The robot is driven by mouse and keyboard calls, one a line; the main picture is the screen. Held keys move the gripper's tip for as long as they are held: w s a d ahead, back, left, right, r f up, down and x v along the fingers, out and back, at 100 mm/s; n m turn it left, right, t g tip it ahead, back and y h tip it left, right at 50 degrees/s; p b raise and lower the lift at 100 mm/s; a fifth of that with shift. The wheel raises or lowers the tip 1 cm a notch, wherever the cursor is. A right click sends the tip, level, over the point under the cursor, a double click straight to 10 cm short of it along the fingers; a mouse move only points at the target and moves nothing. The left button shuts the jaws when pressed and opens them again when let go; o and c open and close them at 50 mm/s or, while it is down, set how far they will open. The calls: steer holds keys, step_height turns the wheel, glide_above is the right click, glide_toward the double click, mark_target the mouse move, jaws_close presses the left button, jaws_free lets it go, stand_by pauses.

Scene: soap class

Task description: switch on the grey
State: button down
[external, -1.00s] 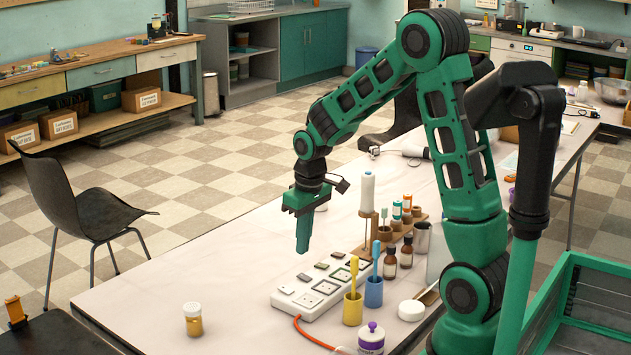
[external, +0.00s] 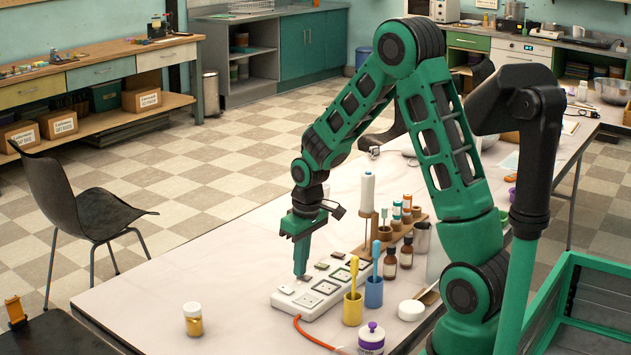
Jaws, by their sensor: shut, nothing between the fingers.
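A white power strip (external: 318,308) lies on the table, with a row of small switches along its far left side and a row of sockets beside them. Some sockets have dark or green frames. Which one is grey is too small to tell. My gripper (external: 301,275) points straight down, shut and empty. Its tips are at the switch row, near the second switch from the strip's near left end, and partly cover that area. I cannot tell whether the tips touch the strip.
A yellow cup (external: 353,310) and a blue cup (external: 374,294) with brushes stand close to the strip's right side. Brown bottles (external: 390,263) and a wooden rack (external: 413,228) stand behind them. An orange cord (external: 312,337) leaves the strip's near end. The table's left is mostly clear, except a small jar (external: 193,320).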

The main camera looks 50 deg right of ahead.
steer(key=shift+s+f, duration=0.1)
steer(key=shift+s, duration=0.05)
steer(key=shift+s+r, duration=0.2)
steer(key=shift+s, duration=0.45)
step_height(320, 180, up, 14)
steer(key=s, duration=0.1)
steer(key=shift+s, duration=0.3)
stand_by(0.4)
steer(key=shift+f, duration=0.1)
